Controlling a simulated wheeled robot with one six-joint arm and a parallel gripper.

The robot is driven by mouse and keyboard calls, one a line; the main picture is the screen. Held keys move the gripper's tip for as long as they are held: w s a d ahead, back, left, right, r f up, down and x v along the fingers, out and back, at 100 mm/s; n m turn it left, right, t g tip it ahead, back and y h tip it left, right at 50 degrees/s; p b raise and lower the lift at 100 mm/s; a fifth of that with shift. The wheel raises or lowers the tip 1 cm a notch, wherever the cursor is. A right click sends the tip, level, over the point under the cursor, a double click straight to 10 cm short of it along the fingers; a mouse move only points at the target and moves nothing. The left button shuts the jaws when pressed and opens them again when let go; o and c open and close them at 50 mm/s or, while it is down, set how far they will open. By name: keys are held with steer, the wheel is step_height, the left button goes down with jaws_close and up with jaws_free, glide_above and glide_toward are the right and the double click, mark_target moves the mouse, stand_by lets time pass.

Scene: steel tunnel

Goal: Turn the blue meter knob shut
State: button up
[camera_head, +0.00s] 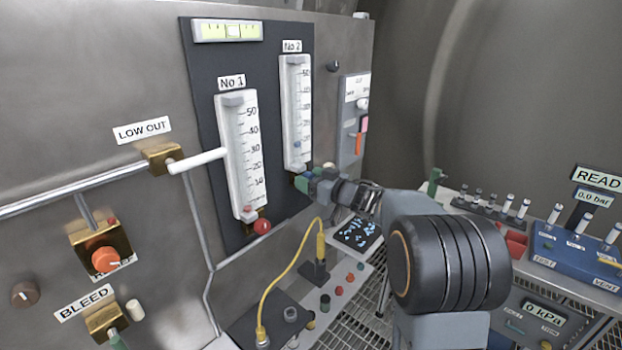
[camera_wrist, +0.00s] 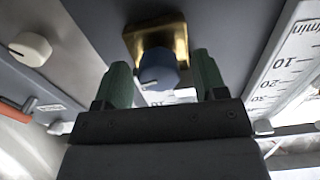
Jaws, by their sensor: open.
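The blue meter knob (camera_wrist: 158,70) is round with a pale mark on its edge and sits on a brass block (camera_wrist: 152,38) in the wrist view. My gripper (camera_head: 312,181) is at the foot of the No 2 meter (camera_head: 296,105) in the head view, where it hides the knob. In the wrist view its green fingers stand apart, one on each side of the knob, with gaps on both sides. I cannot tell how deep the knob sits between them. The gripper is open and holds nothing.
The No 1 meter (camera_head: 239,150) with a red knob (camera_head: 262,227) stands left of the No 2 meter. A white lever (camera_head: 198,160) juts out further left. A yellow cable (camera_head: 290,268) rises below my gripper. A pale knob (camera_wrist: 31,48) is at the wrist view's left.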

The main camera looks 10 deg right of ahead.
steer(key=c, duration=0.9)
steer(key=shift+n, duration=0.3)
steer(key=n+b, duration=0.2)
steer(key=n, duration=0.1)
steer(key=shift+f, duration=0.15)
steer(key=shift+a+n+b, duration=0.1)
steer(key=shift+n+b, duration=1.65)
steer(key=shift+n, duration=0.75)
